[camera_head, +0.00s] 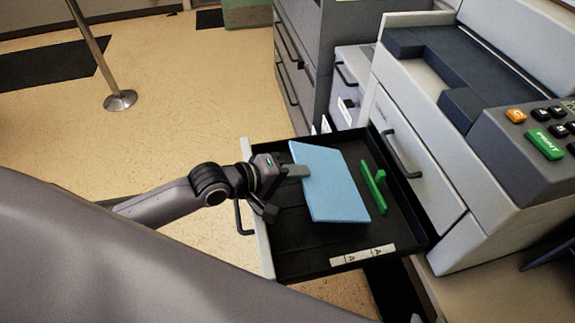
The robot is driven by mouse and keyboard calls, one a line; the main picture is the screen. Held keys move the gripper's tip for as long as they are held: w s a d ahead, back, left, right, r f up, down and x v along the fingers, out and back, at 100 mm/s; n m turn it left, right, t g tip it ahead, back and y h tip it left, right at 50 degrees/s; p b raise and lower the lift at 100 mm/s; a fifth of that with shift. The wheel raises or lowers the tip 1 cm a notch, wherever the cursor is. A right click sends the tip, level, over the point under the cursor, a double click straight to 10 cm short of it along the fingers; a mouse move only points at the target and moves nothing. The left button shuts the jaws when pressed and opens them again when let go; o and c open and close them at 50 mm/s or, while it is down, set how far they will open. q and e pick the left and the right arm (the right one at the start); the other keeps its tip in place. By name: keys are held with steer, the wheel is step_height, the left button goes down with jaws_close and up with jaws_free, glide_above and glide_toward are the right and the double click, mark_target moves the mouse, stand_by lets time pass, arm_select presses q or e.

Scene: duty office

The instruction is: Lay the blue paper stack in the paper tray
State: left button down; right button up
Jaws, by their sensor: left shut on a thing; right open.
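The blue paper stack (333,188) is a light blue slab, held tilted over the paper tray. My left gripper (290,174) is shut on its left edge, with one finger lying across the upper left part of the stack. The paper tray (300,262) is a black, shallow drawer pulled out from the copier, with a pale front. The stack covers the middle of the tray floor. I cannot tell whether its lower edge touches the floor. My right gripper is not in view.
A green guide (377,186) stands in the tray, right of the stack. The copier (445,190) with its button panel (530,135) rises on the right. Grey drawers (300,60) stand behind the tray. A metal post (119,100) stands on open floor at the left.

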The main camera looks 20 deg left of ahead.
arm_select(q)
steer(key=shift+w+d+f+b, duration=0.15)
steer(key=shift+f+b, duration=0.15)
steer(key=shift+f, duration=0.15)
steer(key=shift+w+d+f+b, duration=0.1)
steer(key=shift+d+f+b, duration=0.15)
steer(key=shift+f, duration=0.25)
steer(key=shift+w+d+f+b, duration=0.1)
steer(key=shift+f+b, duration=0.25)
steer(key=shift+f, duration=0.1)
steer(key=c, duration=0.9)
jaws_free()
steer(key=shift+f, duration=0.1)
steer(key=shift+s, duration=0.1)
